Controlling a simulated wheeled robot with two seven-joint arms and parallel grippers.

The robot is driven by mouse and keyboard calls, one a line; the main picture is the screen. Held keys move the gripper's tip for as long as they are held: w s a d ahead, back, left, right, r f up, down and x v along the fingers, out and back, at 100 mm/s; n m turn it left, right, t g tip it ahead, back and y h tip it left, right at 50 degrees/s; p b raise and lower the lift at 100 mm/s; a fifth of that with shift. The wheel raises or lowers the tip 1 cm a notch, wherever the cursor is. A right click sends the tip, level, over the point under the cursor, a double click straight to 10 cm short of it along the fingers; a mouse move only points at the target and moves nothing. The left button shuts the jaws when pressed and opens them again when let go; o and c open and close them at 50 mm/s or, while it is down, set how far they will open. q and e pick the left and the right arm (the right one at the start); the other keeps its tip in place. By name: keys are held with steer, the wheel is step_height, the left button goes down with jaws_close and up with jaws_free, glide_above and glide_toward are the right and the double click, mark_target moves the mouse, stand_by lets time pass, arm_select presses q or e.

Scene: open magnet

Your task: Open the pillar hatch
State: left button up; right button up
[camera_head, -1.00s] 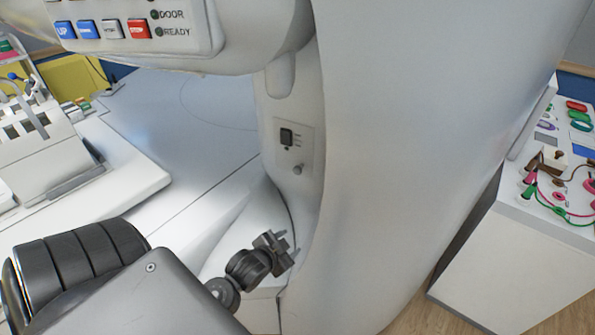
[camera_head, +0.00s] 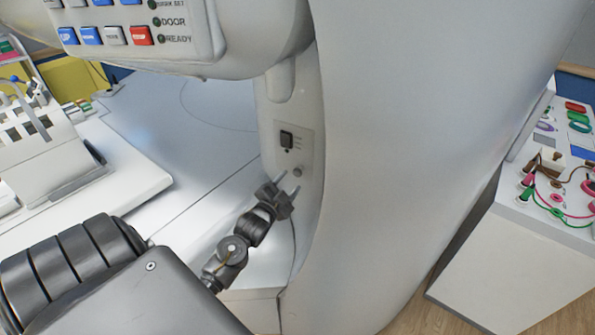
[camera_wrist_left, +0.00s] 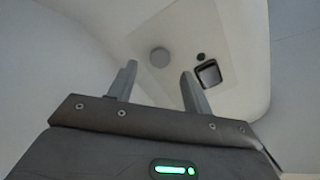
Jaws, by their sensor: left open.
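The pillar hatch (camera_head: 298,152) is a pale panel on the white pillar, with a dark switch (camera_head: 287,139) and a small round knob (camera_head: 298,172) below it. My left gripper (camera_head: 289,184) is open and empty just below and left of the knob, its fingers pointing up toward it. In the left wrist view the open fingers (camera_wrist_left: 158,82) point at the panel. The round grey knob (camera_wrist_left: 159,57) shows beyond and between the fingertips, apart from them. The dark switch (camera_wrist_left: 208,74) shows beside the right finger. My right gripper is not in view.
A control panel (camera_head: 135,30) with coloured buttons overhangs at the upper left. A white bench (camera_head: 120,165) lies at the left. A white cabinet (camera_head: 520,265) with cables and pads stands at the right. Free room lies in front of the pillar.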

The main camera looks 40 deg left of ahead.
mark_target(297, 174)
arm_select(q)
steer(key=w, duration=0.3)
steer(key=w+a+p, duration=0.1)
steer(key=w, duration=0.2)
steer(key=shift+a, duration=0.1)
jaws_close()
